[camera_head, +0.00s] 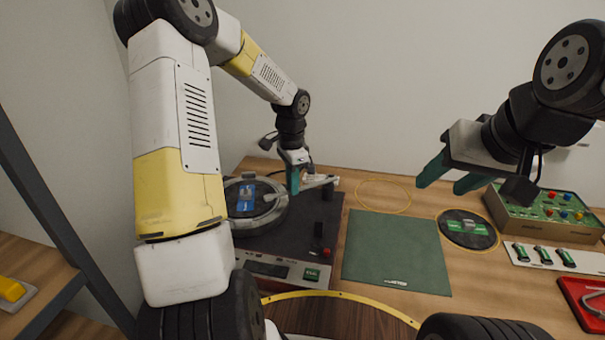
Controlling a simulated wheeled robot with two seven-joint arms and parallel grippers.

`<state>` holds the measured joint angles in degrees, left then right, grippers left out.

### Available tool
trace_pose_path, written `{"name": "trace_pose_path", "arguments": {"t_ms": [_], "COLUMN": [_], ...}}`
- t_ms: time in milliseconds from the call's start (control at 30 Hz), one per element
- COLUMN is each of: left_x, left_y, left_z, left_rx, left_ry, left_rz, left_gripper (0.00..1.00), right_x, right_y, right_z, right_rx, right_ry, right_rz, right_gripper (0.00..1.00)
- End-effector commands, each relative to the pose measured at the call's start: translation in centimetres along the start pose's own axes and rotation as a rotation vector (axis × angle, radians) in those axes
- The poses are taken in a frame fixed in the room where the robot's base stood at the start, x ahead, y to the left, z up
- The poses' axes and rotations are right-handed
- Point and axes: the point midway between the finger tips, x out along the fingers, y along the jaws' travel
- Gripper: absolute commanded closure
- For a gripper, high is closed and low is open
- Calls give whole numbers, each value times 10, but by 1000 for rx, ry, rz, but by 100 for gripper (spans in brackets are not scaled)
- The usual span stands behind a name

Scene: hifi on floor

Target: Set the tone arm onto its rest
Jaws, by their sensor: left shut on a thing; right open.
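The record player (304,232) stands on the left of the wooden table, with a record with a blue label (247,198) on its platter. The light-coloured tone arm (318,181) shows at the back right of the platter. My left gripper (294,183) reaches down from behind and is shut on the tone arm. Its fingers hide part of the tone arm, and I cannot make out the rest or whether the tone arm touches it. My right gripper (444,180) is open and empty, raised above the table on the right.
A green mat (396,252) lies right of the player. A dark disc with a green label (467,229) lies in a yellow ring. A green control box (548,212), a strip of batteries (545,256) and a red tray (582,300) are on the right. A shelf (30,285) stands at the left.

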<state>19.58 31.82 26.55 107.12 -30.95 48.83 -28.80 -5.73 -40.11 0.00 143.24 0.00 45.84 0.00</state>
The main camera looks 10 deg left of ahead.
Motion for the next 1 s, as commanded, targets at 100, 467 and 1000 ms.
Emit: {"name": "trace_pose_path", "arguments": {"t_ms": [100,467,1000], "left_x": [-1,-1,-1], "left_y": [0,0,23], "left_z": [0,0,-3], "left_rx": [0,0,-184], "left_ry": [1,1,1], "left_rz": [-1,-2,-3], "left_gripper": [100,100,100], "right_x": [0,0,0], "right_y": [0,0,0], "right_z": [0,0,0], "right_rx": [0,0,0], "right_ry": [0,0,0], "right_rz": [0,0,0], "right_gripper": [50,50,50]}}
